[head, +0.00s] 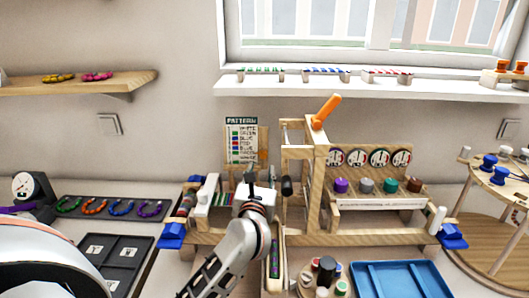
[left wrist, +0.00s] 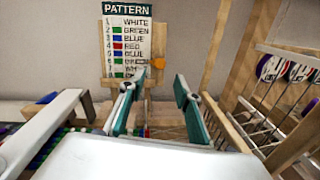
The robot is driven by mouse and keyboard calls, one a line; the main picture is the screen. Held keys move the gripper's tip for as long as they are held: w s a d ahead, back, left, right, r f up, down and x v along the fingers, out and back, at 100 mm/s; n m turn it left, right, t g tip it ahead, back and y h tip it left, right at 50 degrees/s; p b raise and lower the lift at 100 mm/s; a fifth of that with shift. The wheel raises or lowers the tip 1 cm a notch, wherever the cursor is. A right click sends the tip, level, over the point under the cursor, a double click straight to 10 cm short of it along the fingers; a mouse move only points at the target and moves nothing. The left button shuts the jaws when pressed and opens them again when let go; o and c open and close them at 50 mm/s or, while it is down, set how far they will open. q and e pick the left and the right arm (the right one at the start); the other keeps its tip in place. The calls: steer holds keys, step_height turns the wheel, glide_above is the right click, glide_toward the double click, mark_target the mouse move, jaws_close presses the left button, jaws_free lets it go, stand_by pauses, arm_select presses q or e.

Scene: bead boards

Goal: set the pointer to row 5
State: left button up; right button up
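The pattern card (head: 241,138) stands upright at the back of the wooden bead frame, and shows larger in the left wrist view (left wrist: 126,20). It lists numbered colour rows. A pointer with an orange knob (left wrist: 158,63) sits at the card's right side; its pale tip lies across about row 6, just below row 5, "BLUE". My left gripper (head: 252,178) is in front of the card. In the left wrist view its teal-padded fingers (left wrist: 160,80) are apart and empty, with the knob beyond and between them. My right gripper is not in view.
A wooden post frame with an orange lever (head: 325,112) rises right of the card. A black knob (head: 287,187) is close to my left gripper's right. Coloured pegs, a blue tray (head: 400,268) and a black tray (head: 110,262) lie around the frame.

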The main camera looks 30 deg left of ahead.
mark_target(263, 156)
arm_select(q)
steer(key=shift+x, duration=4.15)
steer(key=shift+r, duration=0.1)
jaws_close()
